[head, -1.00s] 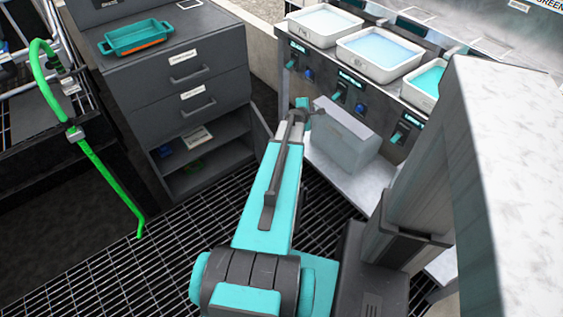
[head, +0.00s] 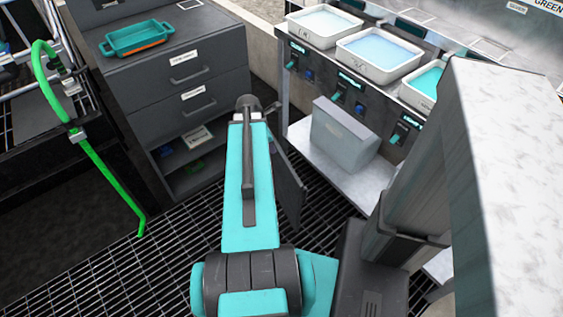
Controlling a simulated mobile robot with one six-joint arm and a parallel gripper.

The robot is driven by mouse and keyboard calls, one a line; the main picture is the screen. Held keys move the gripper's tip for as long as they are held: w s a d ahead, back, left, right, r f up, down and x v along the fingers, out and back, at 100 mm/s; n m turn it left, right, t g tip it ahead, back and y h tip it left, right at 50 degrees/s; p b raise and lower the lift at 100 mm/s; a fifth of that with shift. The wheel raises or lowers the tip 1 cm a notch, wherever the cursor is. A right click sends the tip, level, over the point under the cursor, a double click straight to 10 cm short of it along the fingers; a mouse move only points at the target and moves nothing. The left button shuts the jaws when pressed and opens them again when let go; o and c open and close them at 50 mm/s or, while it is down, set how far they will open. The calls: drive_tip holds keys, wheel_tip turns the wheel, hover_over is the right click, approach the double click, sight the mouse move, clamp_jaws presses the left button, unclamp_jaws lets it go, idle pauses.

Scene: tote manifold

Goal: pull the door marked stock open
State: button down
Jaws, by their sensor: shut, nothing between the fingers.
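The dark grey cabinet (head: 150,82) stands at the back left. Its lower compartment is open and shows a shelf (head: 200,175) with small items on it. A dark panel (head: 289,190), which looks like the cabinet's door, stands swung out into the room just right of my arm. No stock marking can be read on it from here. My teal arm reaches forward in front of the cabinet, with its far end near the compartment's right side. My gripper is hidden behind the arm.
Two drawers with bar handles (head: 193,77) are above the compartment. A teal tray (head: 137,38) sits on top. A grey bin (head: 344,135) stands on the low shelf under the bench of white tubs (head: 374,54). A green hose (head: 103,170) hangs at left. Grating floor is clear between.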

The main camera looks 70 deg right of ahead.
drive_tip(key=a, duration=0.2)
drive_tip(key=w+a+y, duration=0.1)
drive_tip(key=shift+r+n, duration=0.25)
drive_tip(key=shift+n, duration=0.15)
approach(282, 161)
drive_tip(key=shift+s+a+f+b, duration=0.15)
drive_tip(key=shift+s+a+f, duration=0.65)
drive_tip(key=shift+f, duration=0.25)
drive_tip(key=shift+s+a+f+b, duration=0.15)
drive_tip(key=shift+s+a+f, duration=0.65)
drive_tip(key=shift+f, duration=0.25)
drive_tip(key=shift+d, duration=0.15)
